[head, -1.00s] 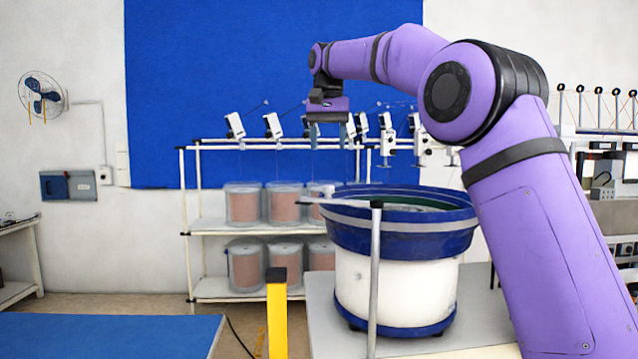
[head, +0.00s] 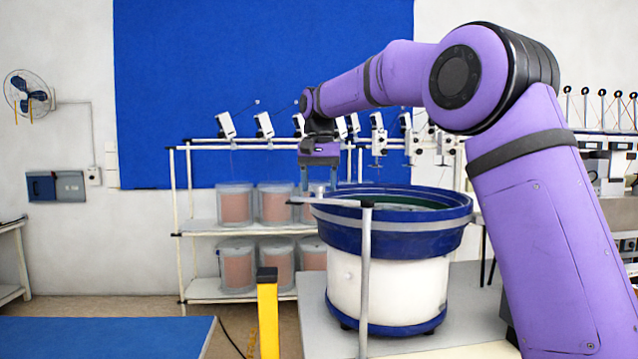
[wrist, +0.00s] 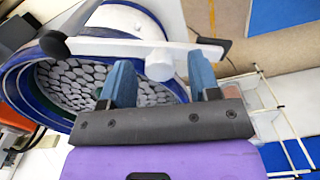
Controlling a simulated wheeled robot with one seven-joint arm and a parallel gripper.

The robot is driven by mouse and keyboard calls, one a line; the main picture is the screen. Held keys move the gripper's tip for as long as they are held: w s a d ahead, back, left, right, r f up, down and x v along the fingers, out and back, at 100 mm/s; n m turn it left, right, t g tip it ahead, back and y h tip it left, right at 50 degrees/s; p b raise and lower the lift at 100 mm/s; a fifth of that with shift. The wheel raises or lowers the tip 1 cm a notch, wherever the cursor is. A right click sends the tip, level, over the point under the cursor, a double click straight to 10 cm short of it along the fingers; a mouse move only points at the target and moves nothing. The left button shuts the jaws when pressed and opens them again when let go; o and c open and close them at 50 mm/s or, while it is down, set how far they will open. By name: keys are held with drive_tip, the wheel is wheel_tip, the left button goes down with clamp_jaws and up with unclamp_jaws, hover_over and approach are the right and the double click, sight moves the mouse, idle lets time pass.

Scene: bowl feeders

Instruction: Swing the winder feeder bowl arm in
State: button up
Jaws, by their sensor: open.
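The feeder bowl (head: 395,240) is blue with a pale band and stands on a white drum. It also shows in the wrist view (wrist: 20,85), holding many grey pieces. The bowl arm (head: 340,202) is a thin pale bar on top of a grey post (head: 364,285), reaching left from it at the bowl's near left rim. In the wrist view the bar (wrist: 105,46) has dark ends and a round white knob (wrist: 159,65). My gripper (head: 318,184) is open, pointing down at the bar. In the wrist view its blue fingers (wrist: 160,68) stand on either side of the knob; contact cannot be told.
A yellow post (head: 268,315) stands left of the bowl's grey table (head: 312,315). A blue-topped table (head: 100,335) is at the lower left. A rack with copper-coloured spools (head: 237,208) stands behind. Floor shows between the tables and the rack.

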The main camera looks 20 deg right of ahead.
clamp_jaws()
drive_tip(key=shift+w+d, duration=0.1)
drive_tip(key=shift+w, duration=0.05)
drive_tip(key=w+d+m, duration=0.1)
drive_tip(key=d+m, duration=0.1)
drive_tip(key=m, duration=0.1)
drive_tip(key=w+d+m, duration=0.2)
drive_tip(key=m, duration=0.1)
drive_tip(key=w+d+m, duration=0.1)
drive_tip(key=d+m, duration=0.1)
drive_tip(key=d, duration=0.1)
drive_tip(key=shift+w+m, duration=0.15)
drive_tip(key=shift+m, duration=0.25)
drive_tip(key=s+d+m, duration=0.2)
drive_tip(key=d+m, duration=0.7)
drive_tip(key=m, duration=0.1)
drive_tip(key=shift+s+d, duration=0.3)
drive_tip(key=shift+s, duration=0.1)
